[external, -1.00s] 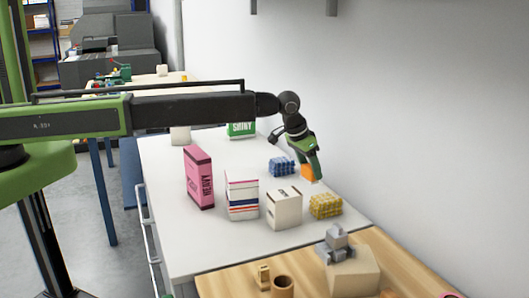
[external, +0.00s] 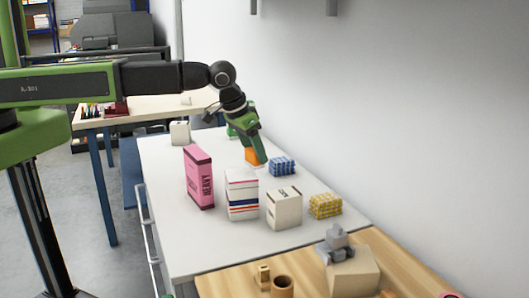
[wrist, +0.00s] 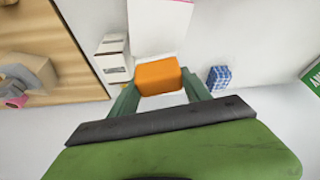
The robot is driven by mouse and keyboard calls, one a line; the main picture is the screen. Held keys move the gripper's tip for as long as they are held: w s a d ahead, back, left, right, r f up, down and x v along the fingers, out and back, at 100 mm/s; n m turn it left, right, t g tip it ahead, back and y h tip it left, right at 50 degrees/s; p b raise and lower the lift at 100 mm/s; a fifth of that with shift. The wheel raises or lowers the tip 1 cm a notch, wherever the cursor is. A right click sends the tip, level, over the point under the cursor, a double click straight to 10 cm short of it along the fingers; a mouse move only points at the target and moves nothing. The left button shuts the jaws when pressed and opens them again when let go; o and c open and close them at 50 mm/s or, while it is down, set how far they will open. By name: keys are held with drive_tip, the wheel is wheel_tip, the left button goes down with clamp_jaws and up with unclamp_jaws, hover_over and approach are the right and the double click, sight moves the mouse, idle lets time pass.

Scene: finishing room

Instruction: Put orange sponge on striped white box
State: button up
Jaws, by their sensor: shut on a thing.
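The orange sponge (external: 252,156) is held between the green fingers of my gripper (external: 258,157); the wrist view shows the sponge (wrist: 158,77) clamped between both fingertips. It appears raised above the table, behind and left of the blue sponge in the external view. The striped white box (external: 242,196), with red and dark blue bands, stands upright between the pink box and a plain white box. The sponge is apart from it, on its far side. In the wrist view a white surface with a pink edge is beyond the sponge; I cannot tell which box it is.
A pink box (external: 199,178), a white box with dark lettering (external: 284,209), a blue patterned sponge (external: 283,166) and a yellow sponge (external: 325,206) stand on the white table (external: 200,240). A green box (wrist: 313,76) is at the far end. A wall borders the right side.

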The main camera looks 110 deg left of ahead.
drive_tip(key=s+d+r+m+p, duration=0.1)
drive_tip(key=s+d+r+p, duration=0.2)
drive_tip(key=d+r, duration=0.15)
drive_tip(key=s+d+r+p, duration=0.2)
drive_tip(key=d+r+p, duration=0.1)
drive_tip(key=d, duration=0.3)
drive_tip(key=b, duration=0.5)
approach(248, 173)
drive_tip(key=shift+w+a+f+m+t, duration=0.1)
drive_tip(key=shift+w+a+m+t, duration=0.1)
drive_tip(key=shift+a, duration=0.15)
drive_tip(key=shift+w+a+f+m+t, duration=0.1)
drive_tip(key=shift+a+m, duration=0.1)
drive_tip(key=shift+a, duration=0.5)
wheel_tip(248, 173, down, 4)
drive_tip(key=b, duration=0.4)
drive_tip(key=shift+f+b, duration=0.15)
drive_tip(key=shift+b, duration=0.2)
drive_tip(key=shift+d+r, duration=0.1)
drive_tip(key=shift+r, duration=0.1)
drive_tip(key=shift+f, duration=0.15)
drive_tip(key=o, duration=1.3)
